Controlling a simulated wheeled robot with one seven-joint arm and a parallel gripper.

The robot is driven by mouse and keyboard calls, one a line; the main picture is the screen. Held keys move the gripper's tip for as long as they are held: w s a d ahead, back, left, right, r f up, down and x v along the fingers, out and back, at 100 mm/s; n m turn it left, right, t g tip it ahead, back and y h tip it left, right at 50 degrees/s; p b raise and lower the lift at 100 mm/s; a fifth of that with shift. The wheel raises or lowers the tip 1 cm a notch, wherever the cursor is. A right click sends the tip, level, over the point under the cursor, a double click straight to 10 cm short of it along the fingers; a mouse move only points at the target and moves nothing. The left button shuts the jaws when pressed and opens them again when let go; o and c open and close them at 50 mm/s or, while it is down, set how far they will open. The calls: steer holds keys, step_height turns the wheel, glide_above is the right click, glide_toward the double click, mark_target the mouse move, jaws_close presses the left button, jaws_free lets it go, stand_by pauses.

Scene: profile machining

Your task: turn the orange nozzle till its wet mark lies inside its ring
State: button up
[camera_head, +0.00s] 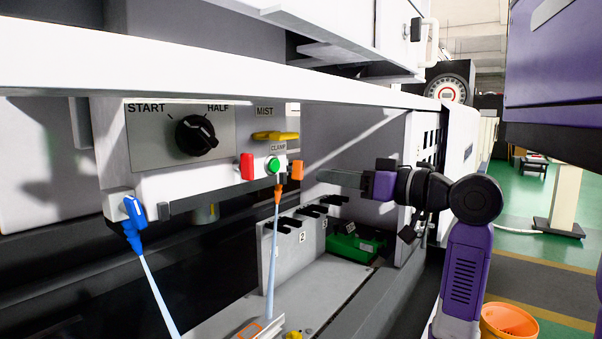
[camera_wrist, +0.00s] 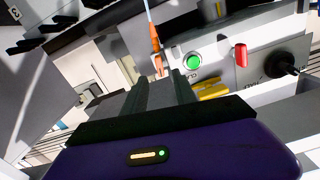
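The orange nozzle (camera_head: 279,193) hangs under the panel by the green button, its pale jet running down toward the bed. An orange tab (camera_head: 296,170) sits at its upper right. An orange ring outline (camera_head: 248,330) lies on the bed at the bottom edge, partly cut off. The jet comes down to the right of the ring; I cannot make out a wet mark. My gripper (camera_head: 322,176) is right of the tab, pointing left at it, apart from it. In the wrist view the fingers (camera_wrist: 163,78) are open and empty, with the orange nozzle (camera_wrist: 155,38) and tab (camera_wrist: 158,64) beyond their tips.
A blue nozzle (camera_head: 133,213) with its own jet is at the left. The panel has a black dial (camera_head: 196,135), red switch (camera_head: 247,166), green button (camera_head: 273,165) and yellow lever (camera_head: 275,136). Numbered holders (camera_head: 300,222) and a green part (camera_head: 352,243) lie below my gripper.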

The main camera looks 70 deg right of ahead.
mark_target(303, 171)
steer(key=p+x, duration=0.1)
steer(key=x, duration=0.6)
jaws_close()
stand_by(1.4)
